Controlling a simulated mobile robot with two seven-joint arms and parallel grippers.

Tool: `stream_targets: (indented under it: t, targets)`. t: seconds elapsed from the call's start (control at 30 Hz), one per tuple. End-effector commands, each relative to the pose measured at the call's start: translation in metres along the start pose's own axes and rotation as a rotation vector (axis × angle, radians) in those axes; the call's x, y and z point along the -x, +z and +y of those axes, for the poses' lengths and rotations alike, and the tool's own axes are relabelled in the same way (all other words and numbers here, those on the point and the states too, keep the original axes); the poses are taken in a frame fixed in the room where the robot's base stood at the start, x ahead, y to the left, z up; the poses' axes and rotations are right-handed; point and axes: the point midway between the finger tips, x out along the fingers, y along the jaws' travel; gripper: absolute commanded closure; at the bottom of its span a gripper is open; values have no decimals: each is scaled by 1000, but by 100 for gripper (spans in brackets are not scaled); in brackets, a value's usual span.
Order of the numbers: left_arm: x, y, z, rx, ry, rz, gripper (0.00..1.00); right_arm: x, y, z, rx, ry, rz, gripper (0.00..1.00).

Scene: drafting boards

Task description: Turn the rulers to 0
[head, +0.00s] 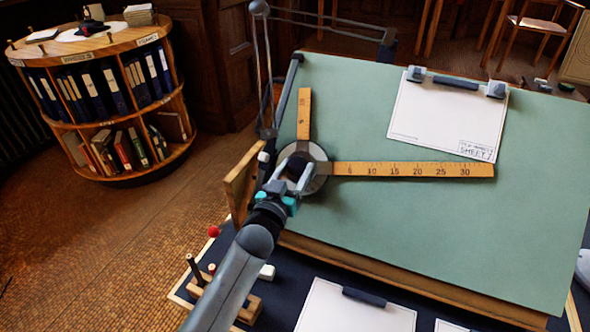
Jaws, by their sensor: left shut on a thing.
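The green drafting board (400,230) carries a drafting head (319,170) near its left edge. A long wooden ruler (412,170) runs right from the head, marked 5 to 30, almost level in the picture. It is not parallel to the board's edges, which slope down to the right. A shorter wooden ruler (304,115) points up from the head. My left gripper (293,178) is shut on the drafting head's handle, which it mostly hides. The head's angle scale is too small to read. My right gripper is not in view.
A clipped white sheet (440,120) lies on the board above the long ruler, close to its right part. A linkage arm (265,70) stands by the board's left edge. Papers (350,308) lie on the dark surface below. A round bookcase (110,95) stands left.

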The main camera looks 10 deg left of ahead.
Motion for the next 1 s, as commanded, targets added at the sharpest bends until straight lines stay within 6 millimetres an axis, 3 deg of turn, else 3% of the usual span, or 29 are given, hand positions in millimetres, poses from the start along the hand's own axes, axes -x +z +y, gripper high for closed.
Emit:
stream_targets:
  t: [0.4, 0.87, 0.9, 1.0]
  targets:
    - [-1, -3, -1, -156, 158, -5, 100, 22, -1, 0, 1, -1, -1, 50]
    - [0, -1, -2, -192, 194, -5, 100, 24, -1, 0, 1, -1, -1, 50]
    - [0, -1, -2, -193, 194, -5, 39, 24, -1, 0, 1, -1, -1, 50]
    - [0, -1, -2, -192, 193, -5, 28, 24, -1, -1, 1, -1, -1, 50]
